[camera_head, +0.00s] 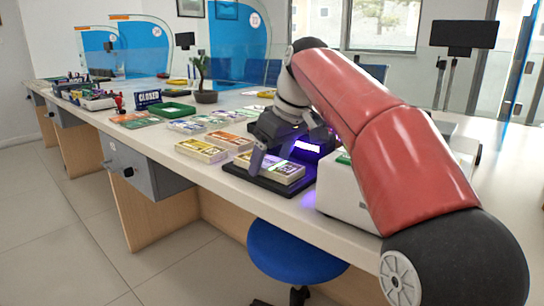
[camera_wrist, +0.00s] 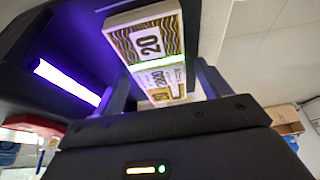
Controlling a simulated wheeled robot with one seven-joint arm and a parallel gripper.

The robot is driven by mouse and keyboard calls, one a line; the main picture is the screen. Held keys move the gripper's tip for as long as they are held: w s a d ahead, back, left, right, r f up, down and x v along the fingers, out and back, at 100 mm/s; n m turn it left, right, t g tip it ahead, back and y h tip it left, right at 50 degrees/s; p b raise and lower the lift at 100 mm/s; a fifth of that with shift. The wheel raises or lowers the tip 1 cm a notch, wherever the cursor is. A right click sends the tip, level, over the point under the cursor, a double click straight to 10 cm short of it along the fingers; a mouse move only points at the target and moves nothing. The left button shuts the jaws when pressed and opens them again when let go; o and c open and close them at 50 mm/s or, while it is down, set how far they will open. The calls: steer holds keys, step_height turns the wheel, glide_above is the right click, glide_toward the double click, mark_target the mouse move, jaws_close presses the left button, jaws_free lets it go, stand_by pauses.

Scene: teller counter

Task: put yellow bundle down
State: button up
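The yellow bundle (camera_wrist: 148,42), a banded stack of notes marked 20, lies between the two fingers of my gripper (camera_wrist: 168,88) in the wrist view. The fingers are against its two long sides. In the head view the bundle (camera_head: 282,172) is at the black base (camera_head: 282,190) of a device with a violet light. My gripper (camera_head: 266,162) is over it, with one finger in front of its near side. Whether the bundle's underside touches the base cannot be told.
Two yellow bundles (camera_head: 201,150) and an orange one (camera_head: 230,140) lie left of the device. More note stacks, a green tray (camera_head: 172,109) and a plant (camera_head: 204,80) stand farther back. A white machine (camera_head: 343,190) is close on the right. A blue stool (camera_head: 293,255) stands below the counter edge.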

steer(key=shift+r, duration=0.15)
steer(key=shift+r, duration=0.3)
steer(key=p+v, duration=0.4)
steer(key=v, duration=0.7)
steer(key=shift+r, duration=0.2)
steer(key=shift+s+d, duration=0.1)
